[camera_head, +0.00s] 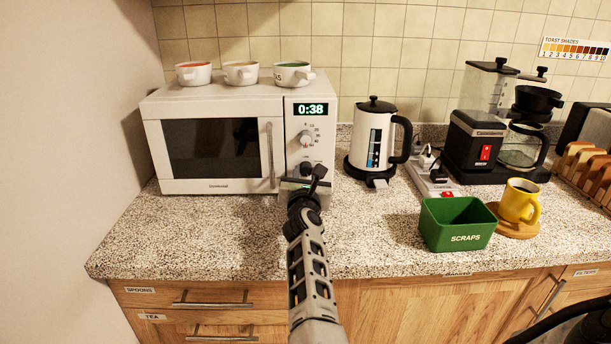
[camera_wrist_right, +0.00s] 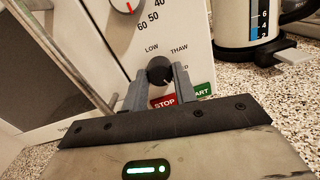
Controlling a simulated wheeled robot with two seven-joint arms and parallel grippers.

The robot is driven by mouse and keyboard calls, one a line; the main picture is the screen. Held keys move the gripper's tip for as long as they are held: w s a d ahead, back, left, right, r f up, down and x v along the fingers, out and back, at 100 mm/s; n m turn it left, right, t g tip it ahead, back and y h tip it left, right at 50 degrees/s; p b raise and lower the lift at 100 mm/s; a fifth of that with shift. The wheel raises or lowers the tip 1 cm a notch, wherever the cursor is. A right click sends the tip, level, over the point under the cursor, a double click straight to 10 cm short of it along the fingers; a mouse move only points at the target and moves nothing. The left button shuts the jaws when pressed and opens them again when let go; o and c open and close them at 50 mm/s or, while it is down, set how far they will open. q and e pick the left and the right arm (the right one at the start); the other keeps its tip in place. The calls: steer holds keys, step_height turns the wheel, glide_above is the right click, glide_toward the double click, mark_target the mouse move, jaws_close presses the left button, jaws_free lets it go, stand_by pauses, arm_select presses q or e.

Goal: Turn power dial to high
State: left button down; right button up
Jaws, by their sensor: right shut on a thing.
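The white microwave (camera_head: 215,135) stands at the back left of the counter with its door closed. Its lower black power dial (camera_wrist_right: 159,70) is in the wrist view, with LOW and THAW printed above it; a label at its right is partly covered. A small pale mark shows at the dial's lower right. My right gripper (camera_wrist_right: 158,88) is shut on the dial, one finger on each side. In the head view the right gripper (camera_head: 306,184) reaches the lower control panel and partly covers it. My left gripper is out of view.
The red STOP button (camera_wrist_right: 163,101) and green START button (camera_wrist_right: 202,90) sit just below the dial. The timer knob (camera_head: 306,139) is above. A white kettle (camera_head: 374,135) stands at the right.

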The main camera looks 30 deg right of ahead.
steer(key=m, duration=0.3)
steer(key=shift+m, duration=1)
steer(key=o, duration=1)
steer(key=shift+c, duration=0.2)
